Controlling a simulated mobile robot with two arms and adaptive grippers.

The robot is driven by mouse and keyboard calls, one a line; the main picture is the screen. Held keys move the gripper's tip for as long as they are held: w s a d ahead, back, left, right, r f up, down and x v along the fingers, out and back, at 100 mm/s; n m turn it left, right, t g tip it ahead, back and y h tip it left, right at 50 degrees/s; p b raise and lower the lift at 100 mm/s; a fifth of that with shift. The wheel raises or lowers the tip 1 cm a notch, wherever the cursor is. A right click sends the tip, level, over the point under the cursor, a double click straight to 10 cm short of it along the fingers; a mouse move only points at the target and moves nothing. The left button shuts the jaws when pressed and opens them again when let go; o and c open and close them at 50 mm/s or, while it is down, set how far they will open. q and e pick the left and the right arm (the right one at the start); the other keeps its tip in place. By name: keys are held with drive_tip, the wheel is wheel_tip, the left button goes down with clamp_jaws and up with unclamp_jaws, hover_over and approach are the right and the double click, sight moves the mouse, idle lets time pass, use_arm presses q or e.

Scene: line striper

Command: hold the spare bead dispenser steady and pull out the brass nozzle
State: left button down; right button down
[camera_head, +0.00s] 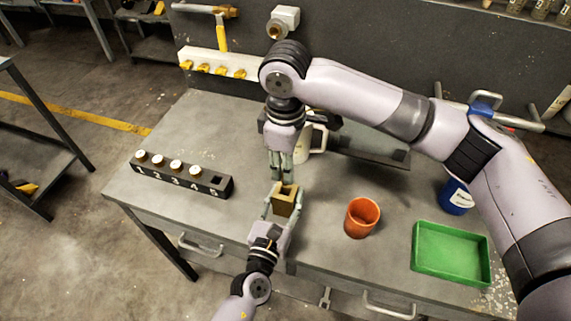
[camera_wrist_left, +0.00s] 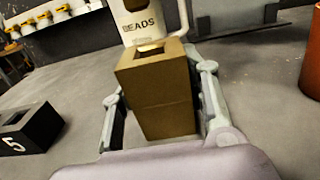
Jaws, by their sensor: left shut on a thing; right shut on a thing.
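A tan, brass-coloured box (camera_head: 285,203) with a square opening in its top stands upright between the fingers of my left gripper (camera_head: 283,205). It fills the middle of the left wrist view (camera_wrist_left: 158,92), with a finger on each side; I take it as the spare bead dispenser. My right gripper (camera_head: 281,172) points down just above and behind the box, its fingers close together. What it grips, presumably the brass nozzle, is hidden by the fingers. A white container marked BEADS (camera_wrist_left: 150,22) stands behind the box; its side shows in the head view (camera_head: 312,143).
A black rack (camera_head: 180,178) on the left holds white-topped pieces in slots 1 to 4; slot 5 looks empty. An orange cup (camera_head: 362,217), a green tray (camera_head: 452,254) and a blue container (camera_head: 456,197) are on the right. The bench between rack and left gripper is clear.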

use_arm(q)
drive_tip(key=c, duration=0.8)
unclamp_jaws()
drive_tip(key=shift+c, duration=0.2)
drive_tip(key=v, duration=1.2)
